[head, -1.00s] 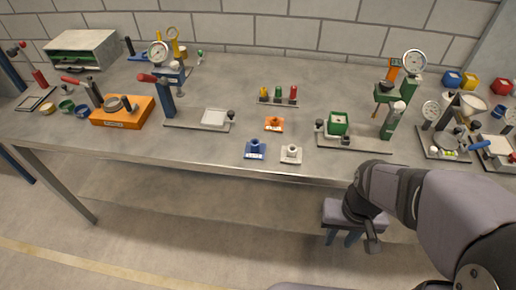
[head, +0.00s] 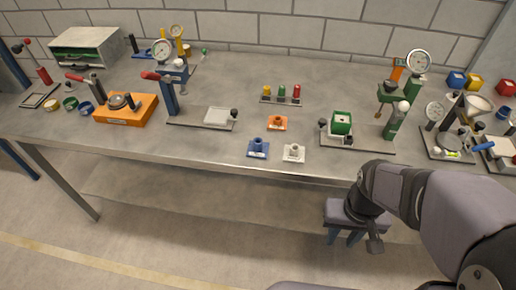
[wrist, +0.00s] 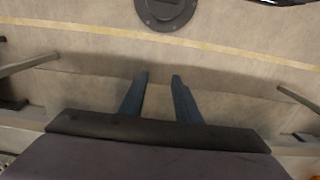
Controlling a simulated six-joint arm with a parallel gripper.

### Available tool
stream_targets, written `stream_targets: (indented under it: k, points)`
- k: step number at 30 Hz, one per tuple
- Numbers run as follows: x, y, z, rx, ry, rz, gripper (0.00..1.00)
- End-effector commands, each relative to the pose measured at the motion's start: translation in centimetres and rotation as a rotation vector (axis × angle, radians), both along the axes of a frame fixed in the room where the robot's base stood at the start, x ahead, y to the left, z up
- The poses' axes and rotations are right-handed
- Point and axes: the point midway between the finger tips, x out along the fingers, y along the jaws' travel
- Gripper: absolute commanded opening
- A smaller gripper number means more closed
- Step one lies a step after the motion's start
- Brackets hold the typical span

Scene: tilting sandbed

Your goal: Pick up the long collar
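I cannot tell for sure which piece is the long collar. Three small flanged pieces with raised round necks stand near the front edge of the bench: a blue one (head: 258,148), a white one (head: 293,153) and an orange one (head: 277,123) behind them. Three small rings lie at the far left: yellow (head: 52,105), green (head: 70,103) and blue (head: 86,108). My gripper (head: 342,240) hangs in front of the bench, below its top and apart from these pieces. In the wrist view its two blue fingers (wrist: 160,74) are spread with nothing between them.
The bench top (head: 225,145) is clear around the flanged pieces. A rack (head: 281,100) with yellow, green and red pegs stands behind. A green block fixture (head: 342,123) is to the right, a plate with a pale pad (head: 219,115) to the left. An orange fixture (head: 130,110) stands farther left.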

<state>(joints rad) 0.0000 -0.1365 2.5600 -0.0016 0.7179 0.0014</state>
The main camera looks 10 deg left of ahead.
Motion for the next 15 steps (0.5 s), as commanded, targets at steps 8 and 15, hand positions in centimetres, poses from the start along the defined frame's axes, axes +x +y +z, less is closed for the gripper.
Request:
stream_targets:
  k: [8, 15]
  points:
    - [0.00, 0.00, 0.00, 0.000, 0.000, 0.000, 0.44]
    - [0.39, -0.10, -0.42, -0.037, 0.036, 0.099, 0.44]
